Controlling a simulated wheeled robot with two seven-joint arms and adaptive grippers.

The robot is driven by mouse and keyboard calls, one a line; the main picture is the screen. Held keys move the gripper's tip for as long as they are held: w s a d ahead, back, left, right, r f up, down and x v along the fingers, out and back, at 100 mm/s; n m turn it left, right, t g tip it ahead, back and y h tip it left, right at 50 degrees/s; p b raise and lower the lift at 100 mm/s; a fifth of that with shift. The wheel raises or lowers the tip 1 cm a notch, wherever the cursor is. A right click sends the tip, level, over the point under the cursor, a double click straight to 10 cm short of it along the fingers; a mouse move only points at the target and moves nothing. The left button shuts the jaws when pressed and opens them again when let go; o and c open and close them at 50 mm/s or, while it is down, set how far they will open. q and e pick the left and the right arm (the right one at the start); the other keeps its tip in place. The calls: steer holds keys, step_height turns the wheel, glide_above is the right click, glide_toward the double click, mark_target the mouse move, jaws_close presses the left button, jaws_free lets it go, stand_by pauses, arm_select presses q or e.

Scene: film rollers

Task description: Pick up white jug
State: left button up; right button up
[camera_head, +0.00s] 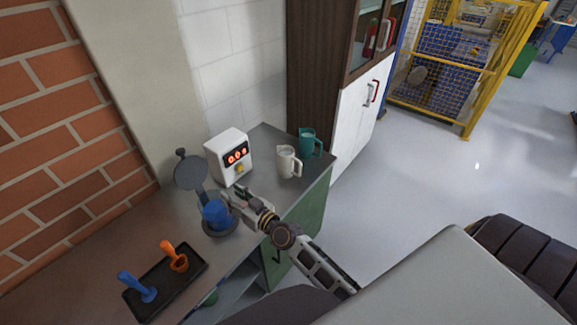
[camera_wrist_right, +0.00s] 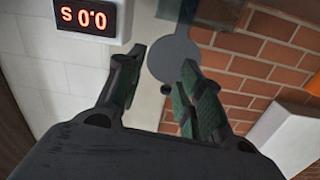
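The white jug (camera_head: 288,161) stands upright on the grey counter, its handle to the right. My right gripper (camera_head: 228,198) is over the counter to the left of and nearer than the jug, close to the blue cup-like piece (camera_head: 215,212), and apart from the jug. In the right wrist view the right gripper's two green-padded fingers (camera_wrist_right: 155,85) are spread, with nothing between them. The jug does not show in that view. My left gripper is not in view.
A teal jug (camera_head: 307,142) stands just behind the white one. A white box with a red display (camera_head: 230,157) is left of it. A round grey plate on a stand (camera_head: 190,172) and a black tray (camera_head: 150,306) with blue and orange tools are further left.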

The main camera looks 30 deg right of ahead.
steer(key=w+d+r+m+t+h, duration=0.1)
steer(key=w+d+r+m+h, duration=0.2)
steer(key=d+m+h, duration=0.25)
steer(key=w+d+r+m+t+h, duration=0.2)
steer(key=w+d+r+m+h, duration=0.15)
steer(key=d+h, duration=0.35)
steer(key=m+g+h, duration=0.5)
steer(key=g, duration=0.7)
glide_toward(300, 169)
steer(key=s+a, duration=0.2)
steer(key=shift+r, duration=0.45)
steer(key=shift+w+d, duration=0.1)
steer(key=x, duration=0.8)
steer(key=shift+w, duration=0.15)
steer(key=shift+w+f, duration=0.1)
steer(key=shift+w+d, duration=0.1)
steer(key=shift+d, duration=0.05)
